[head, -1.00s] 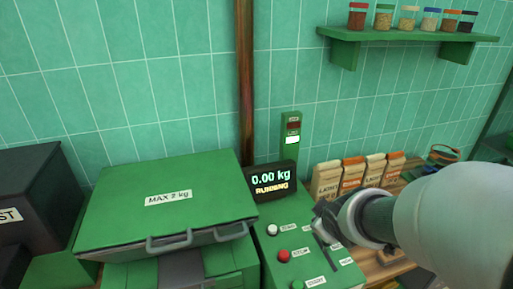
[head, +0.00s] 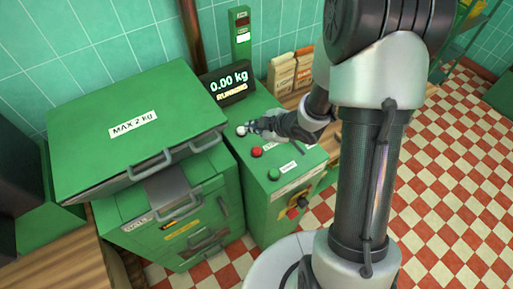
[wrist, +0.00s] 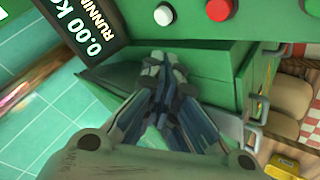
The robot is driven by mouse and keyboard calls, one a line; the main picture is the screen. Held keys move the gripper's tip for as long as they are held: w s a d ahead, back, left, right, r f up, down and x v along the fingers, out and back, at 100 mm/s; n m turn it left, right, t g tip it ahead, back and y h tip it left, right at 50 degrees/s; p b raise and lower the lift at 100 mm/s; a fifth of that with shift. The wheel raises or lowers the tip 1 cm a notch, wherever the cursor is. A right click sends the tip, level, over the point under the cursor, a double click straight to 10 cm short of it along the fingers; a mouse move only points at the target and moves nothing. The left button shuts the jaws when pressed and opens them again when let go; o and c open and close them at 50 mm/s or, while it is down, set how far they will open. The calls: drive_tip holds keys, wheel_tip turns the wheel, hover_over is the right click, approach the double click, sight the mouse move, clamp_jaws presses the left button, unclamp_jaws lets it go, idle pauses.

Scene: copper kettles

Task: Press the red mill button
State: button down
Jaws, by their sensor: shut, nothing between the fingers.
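The red button (head: 256,152) sits on top of the green control panel (head: 300,160), between a white button (head: 241,131) and a green button (head: 273,174). My gripper (head: 253,126) is shut and empty. In the head view its tips appear just beside the white button, behind the red one; their height above the panel is hard to tell. In the wrist view the shut fingertips (wrist: 165,62) point toward the panel, with the red button (wrist: 219,10) and white button (wrist: 164,15) at the top edge, apart from the fingers.
A display (head: 228,83) reads 0.00 kg RUNNING. A green lidded box marked MAX 2 kg (head: 150,145) stands left of the panel. Red and black controls (head: 296,208) are on the panel's front. Paper bags (head: 282,75) stand behind it. Checkered floor (head: 440,180) is clear at right.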

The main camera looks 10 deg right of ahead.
sight(255, 151)
drive_tip(key=shift+f, duration=0.1)
wheel_tip(255, 151, down, 9)
drive_tip(key=b, duration=0.7)
drive_tip(key=shift+r+b, duration=0.2)
drive_tip(key=shift+b, duration=0.2)
idle(0.8)
drive_tip(key=shift+f+b, duration=0.4)
drive_tip(key=shift+f, duration=0.05)
drive_tip(key=shift+f+b, duration=0.5)
drive_tip(key=shift+f, duration=0.05)
idle(0.5)
drive_tip(key=shift+r, duration=0.15)
drive_tip(key=shift+r+p, duration=0.85)
